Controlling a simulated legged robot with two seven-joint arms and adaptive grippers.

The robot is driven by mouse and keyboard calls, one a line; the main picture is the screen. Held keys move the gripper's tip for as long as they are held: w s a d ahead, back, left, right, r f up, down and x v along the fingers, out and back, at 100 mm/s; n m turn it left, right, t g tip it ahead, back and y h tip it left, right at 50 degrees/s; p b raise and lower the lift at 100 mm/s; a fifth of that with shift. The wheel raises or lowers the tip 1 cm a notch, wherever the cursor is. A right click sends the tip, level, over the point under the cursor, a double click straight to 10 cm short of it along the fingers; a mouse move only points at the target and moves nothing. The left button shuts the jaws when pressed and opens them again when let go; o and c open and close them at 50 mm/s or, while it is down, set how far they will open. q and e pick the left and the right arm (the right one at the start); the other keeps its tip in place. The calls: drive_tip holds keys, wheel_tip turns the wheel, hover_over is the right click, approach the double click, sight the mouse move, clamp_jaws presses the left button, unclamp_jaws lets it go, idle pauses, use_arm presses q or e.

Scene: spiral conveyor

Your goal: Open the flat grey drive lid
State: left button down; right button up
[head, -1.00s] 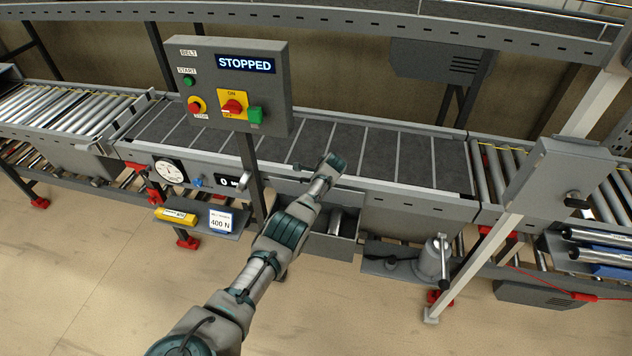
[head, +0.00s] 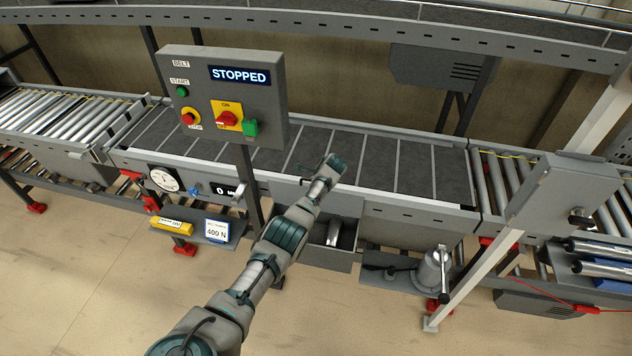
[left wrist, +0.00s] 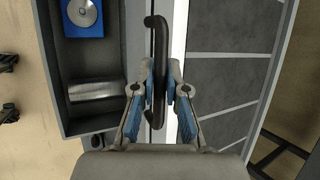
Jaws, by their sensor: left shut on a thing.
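In the left wrist view my left gripper (left wrist: 158,108) is shut on a black bar handle (left wrist: 158,45), one finger on each side of it. The handle runs along a narrow flat grey surface (left wrist: 136,40), which looks like the drive lid seen nearly edge-on; I cannot tell its angle. It lies between the belt's pale side rail and an open grey tray. In the head view my left gripper (head: 325,172) is at the front edge of the stopped belt. My right gripper is not in view.
An open grey tray (head: 345,265) hangs below the belt (head: 400,165); a metal cylinder (left wrist: 95,90) and a blue block (left wrist: 82,28) lie inside. The control box (head: 270,105) on its post stands left of my arm. A lever device (head: 432,270) stands at right.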

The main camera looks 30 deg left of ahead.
use_arm(q)
drive_tip(key=shift+s+a+f, duration=0.1)
drive_tip(key=c, duration=1.2)
unclamp_jaws()
drive_tip(key=shift+a, duration=0.1)
drive_tip(key=shift+d+r, duration=0.2)
drive_tip(key=shift+r, duration=0.1)
drive_tip(key=v, duration=1.1)
